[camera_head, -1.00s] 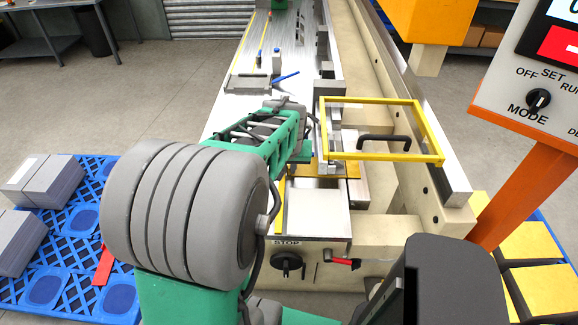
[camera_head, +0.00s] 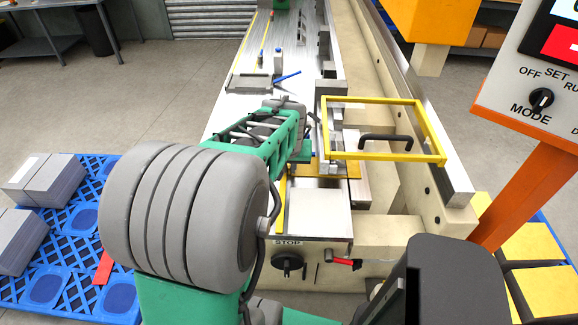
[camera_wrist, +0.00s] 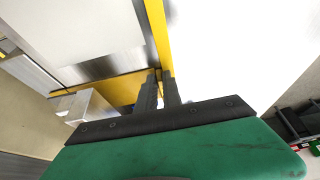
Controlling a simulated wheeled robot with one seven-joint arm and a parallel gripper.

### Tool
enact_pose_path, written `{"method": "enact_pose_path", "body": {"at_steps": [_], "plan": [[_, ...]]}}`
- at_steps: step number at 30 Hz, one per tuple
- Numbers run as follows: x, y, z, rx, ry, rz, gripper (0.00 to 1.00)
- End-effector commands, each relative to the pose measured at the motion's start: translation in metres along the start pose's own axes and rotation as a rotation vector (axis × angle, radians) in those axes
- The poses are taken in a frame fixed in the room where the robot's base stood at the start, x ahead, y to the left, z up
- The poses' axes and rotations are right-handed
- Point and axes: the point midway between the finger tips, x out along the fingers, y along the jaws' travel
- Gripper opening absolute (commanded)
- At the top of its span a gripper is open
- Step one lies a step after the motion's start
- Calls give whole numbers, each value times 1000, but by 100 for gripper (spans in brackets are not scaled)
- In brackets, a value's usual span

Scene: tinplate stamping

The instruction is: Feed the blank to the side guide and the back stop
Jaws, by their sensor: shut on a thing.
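The blank looks like a gold-brown flat sheet (camera_head: 311,170), lying low on the machine bed beneath the fixture with the yellow frame. It also shows in the wrist view (camera_wrist: 118,89). My gripper (camera_wrist: 163,78) has its two dark fingers close together at the sheet's edge, shut on it. In the head view my arm mostly hides the gripper. A bright metal block (camera_wrist: 88,106) stands beside the sheet in the wrist view. I cannot tell whether the sheet touches the side guide or the back stop.
A yellow frame (camera_head: 437,135) with a black handle (camera_head: 385,140) stands over the bed. A plain plate (camera_head: 322,212) and the STOP knob (camera_head: 288,263) are at the near end. A control panel (camera_head: 540,98) is at right; a blue pallet (camera_head: 75,225) with grey stacks is at left.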

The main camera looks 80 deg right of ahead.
Motion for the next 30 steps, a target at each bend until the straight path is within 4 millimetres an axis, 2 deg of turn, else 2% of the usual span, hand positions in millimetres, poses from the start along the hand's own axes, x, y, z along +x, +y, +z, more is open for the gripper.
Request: {"method": "enact_pose_path", "body": {"at_steps": [3,4,13,22,30], "plan": [[0,0,0,-1,-1,-1,0],[0,-1,0,-1,-1,-1,12],[0,0,0,0,-1,-1,35],[-5,0,0,0,2,0,35],[-56,0,-1,-1,5,0,35]]}}
